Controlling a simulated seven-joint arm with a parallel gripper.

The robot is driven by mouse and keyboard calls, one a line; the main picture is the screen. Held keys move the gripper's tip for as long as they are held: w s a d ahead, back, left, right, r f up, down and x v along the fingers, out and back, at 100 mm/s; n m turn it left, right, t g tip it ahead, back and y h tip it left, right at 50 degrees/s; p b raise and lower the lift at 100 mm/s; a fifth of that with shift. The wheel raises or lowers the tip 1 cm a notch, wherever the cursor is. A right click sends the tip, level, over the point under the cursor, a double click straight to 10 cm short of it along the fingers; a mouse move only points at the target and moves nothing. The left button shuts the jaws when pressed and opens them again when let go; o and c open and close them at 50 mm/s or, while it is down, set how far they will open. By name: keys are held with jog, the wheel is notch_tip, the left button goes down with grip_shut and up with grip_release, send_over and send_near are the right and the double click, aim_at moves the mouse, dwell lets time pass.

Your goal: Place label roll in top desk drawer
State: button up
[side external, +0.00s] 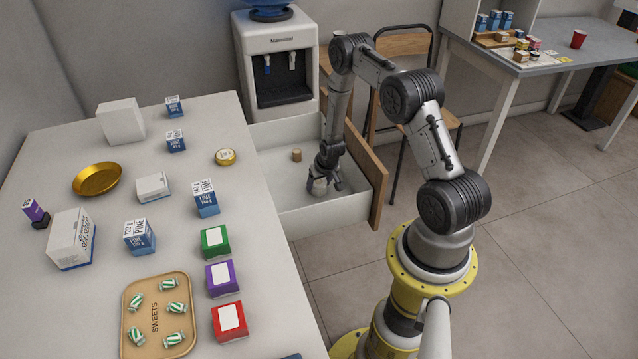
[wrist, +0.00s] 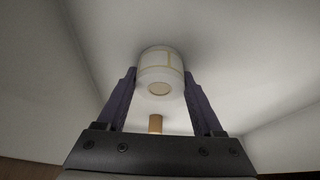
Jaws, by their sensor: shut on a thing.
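The label roll (wrist: 161,68) is a white cylinder with a tan core, held between the two fingers of my gripper (wrist: 160,85) in the wrist view. In the side view my gripper (side external: 322,176) points down inside the open drawer (side external: 335,212), with the white roll (side external: 318,187) at its fingertips, low near the drawer floor. I cannot tell whether the roll touches the floor. The drawer is white inside with a wooden front (side external: 377,185), pulled out from the desk's right side.
A small tan cork-like cylinder (side external: 296,155) stands in the drawer; it also shows in the wrist view (wrist: 156,124). The desk (side external: 120,215) holds several boxes, a gold bowl (side external: 97,179) and a sweets tray (side external: 142,349). A water cooler (side external: 281,95) and chair (side external: 405,45) stand behind.

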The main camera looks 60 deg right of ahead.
jog(key=o, duration=1.4)
jog(key=shift+f, duration=0.1)
jog(key=shift+c, duration=0.2)
jog(key=shift+r, duration=0.3)
jog(key=s+a+r+n+y, duration=0.1)
jog(key=a+r, duration=0.5)
jog(key=r, duration=0.6)
jog(key=s+a+r+n+t, duration=0.1)
jog(key=s+a+r+n, duration=0.1)
jog(key=a+r, duration=0.7)
jog(key=s+a+r+n+y, duration=0.1)
jog(key=a+r, duration=0.3)
jog(key=r, duration=1)
jog(key=s+a+r+n, duration=0.1)
jog(key=s+a+r, duration=0.1)
jog(key=s, duration=0.4)
jog(key=s+a+r+n, duration=0.1)
jog(key=s+a+r, duration=0.2)
jog(key=s+a, duration=0.2)
jog(key=s+a+r+n+t+y, duration=0.1)
jog(key=s+a+r+n, duration=0.1)
jog(key=s, duration=0.4)
jog(key=shift+s+a+r, duration=0.4)
jog(key=shift+a+r, duration=0.25)
jog(key=shift+r, duration=0.05)
